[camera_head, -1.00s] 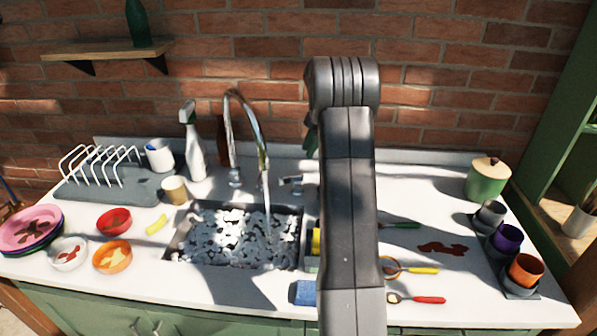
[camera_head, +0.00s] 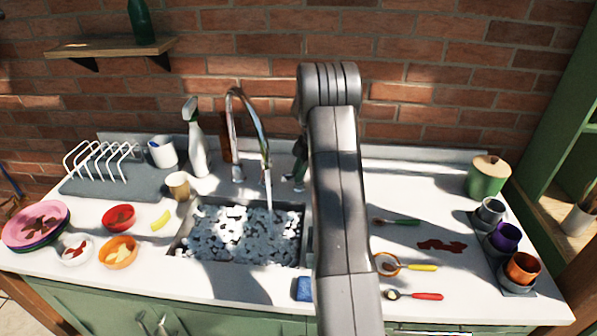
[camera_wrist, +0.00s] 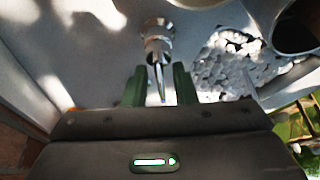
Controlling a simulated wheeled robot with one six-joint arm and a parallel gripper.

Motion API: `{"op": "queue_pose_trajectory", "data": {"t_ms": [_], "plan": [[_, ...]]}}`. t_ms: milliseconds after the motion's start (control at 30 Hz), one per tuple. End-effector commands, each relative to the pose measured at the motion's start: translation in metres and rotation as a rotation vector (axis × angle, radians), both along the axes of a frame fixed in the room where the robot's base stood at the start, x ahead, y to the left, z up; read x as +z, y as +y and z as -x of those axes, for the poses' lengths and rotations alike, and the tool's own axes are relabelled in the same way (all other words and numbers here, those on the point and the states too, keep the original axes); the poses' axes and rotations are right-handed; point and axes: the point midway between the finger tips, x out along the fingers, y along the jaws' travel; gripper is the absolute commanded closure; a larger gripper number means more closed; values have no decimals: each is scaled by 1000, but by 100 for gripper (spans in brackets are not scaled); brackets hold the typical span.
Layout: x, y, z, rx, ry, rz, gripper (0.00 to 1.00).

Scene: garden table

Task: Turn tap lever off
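The tap lever (camera_head: 292,183) sits to the right of the spout, partly covered by my gripper (camera_head: 299,172) in the head view. In the wrist view the lever (camera_wrist: 159,80) points between the two green fingertips of my gripper (camera_wrist: 160,82). The fingers are apart, with a gap visible on each side of the lever. The sink (camera_head: 245,236) is filled with white and grey foam.
A spray bottle (camera_head: 196,145), a tan cup (camera_head: 178,186) and a dish rack (camera_head: 112,180) stand left of the tap. Bowls are at the left front. A blue sponge (camera_head: 304,289) lies near the front edge. Utensils, cups and a green pot (camera_head: 488,178) are on the right.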

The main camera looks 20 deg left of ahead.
Motion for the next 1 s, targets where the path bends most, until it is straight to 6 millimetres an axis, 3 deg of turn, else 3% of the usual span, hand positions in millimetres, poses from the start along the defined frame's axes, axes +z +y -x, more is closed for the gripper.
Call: {"op": "queue_pose_trajectory", "data": {"t_ms": [33, 100, 367, 733, 1000], "plan": [[0, 0, 0, 0, 0, 0, 86], [0, 0, 0, 0, 0, 0, 99], [-3, 0, 0, -50, -2, 0, 100], [-2, 0, -1, -295, -3, -2, 100], [1, 0, -1, -326, -1, -1, 100]]}}
